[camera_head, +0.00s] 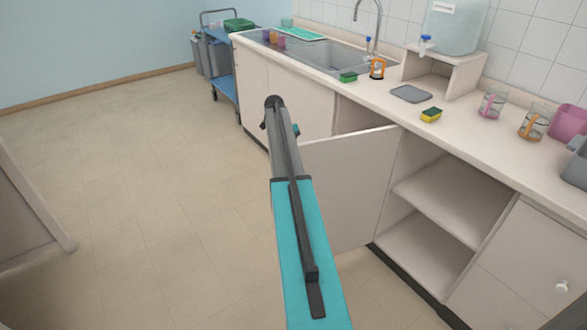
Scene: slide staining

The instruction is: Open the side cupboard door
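The cupboard door (345,195) is a pale panel under the counter and stands swung out into the room. To its right the cupboard is open, with a bare shelf (440,205) and a bare floor below it. My arm crosses in front of the door's left part and hides that edge. My gripper does not show; it may be behind the arm, so I cannot see whether it touches the door.
Another door with a round knob (562,287) is shut at the lower right. The counter (465,130) carries a sponge (431,115), mugs and a water tank (455,25). A blue trolley (225,80) stands at the far left. The floor (150,190) left of my arm is clear.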

